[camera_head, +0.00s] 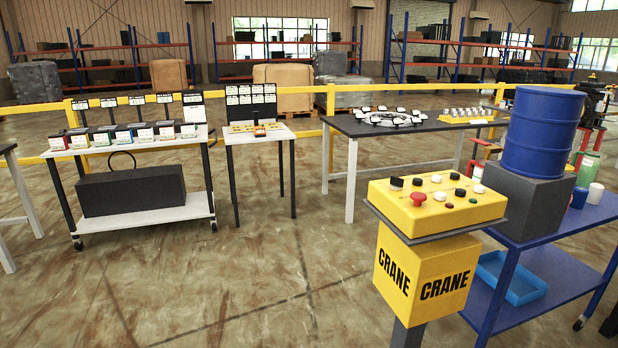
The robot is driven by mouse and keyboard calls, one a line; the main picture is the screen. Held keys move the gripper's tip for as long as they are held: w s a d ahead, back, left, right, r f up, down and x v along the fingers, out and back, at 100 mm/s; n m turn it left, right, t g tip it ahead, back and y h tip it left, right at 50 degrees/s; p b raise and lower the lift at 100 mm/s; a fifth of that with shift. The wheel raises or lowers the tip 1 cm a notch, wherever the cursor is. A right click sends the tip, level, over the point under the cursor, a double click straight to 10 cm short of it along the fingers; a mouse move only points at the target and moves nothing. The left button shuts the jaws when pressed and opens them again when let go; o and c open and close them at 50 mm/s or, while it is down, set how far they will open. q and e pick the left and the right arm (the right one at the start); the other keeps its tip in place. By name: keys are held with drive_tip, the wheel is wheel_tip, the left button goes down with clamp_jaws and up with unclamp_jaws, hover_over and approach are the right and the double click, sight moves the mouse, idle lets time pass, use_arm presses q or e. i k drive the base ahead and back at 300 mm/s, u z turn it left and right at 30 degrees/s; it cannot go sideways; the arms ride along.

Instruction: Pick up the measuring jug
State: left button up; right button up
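I cannot make out a measuring jug for certain. At the right edge, on the blue cart (590,216), stand a small white cup-like vessel (594,196) and a small blue vessel (578,198). A pale green container (588,168) stands just behind them. They are too small to show a spout, handle or scale. A large blue drum (541,130) on a dark block (527,200) stands to their left and may hide things behind it. Neither of my grippers is in view.
A yellow crane control box (437,204) on a post stands in front of the cart. A blue tray (511,278) lies on the cart's lower shelf. A white table (261,136), a dark table (400,128) and a white trolley (140,147) stand farther back. The floor at centre-left is clear.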

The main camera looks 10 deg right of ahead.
sight(480, 164)
drive_tip(key=i, duration=5.15)
drive_tip(key=z, duration=3.55)
drive_tip(key=i, duration=0.15)
drive_tip(key=u, duration=0.1)
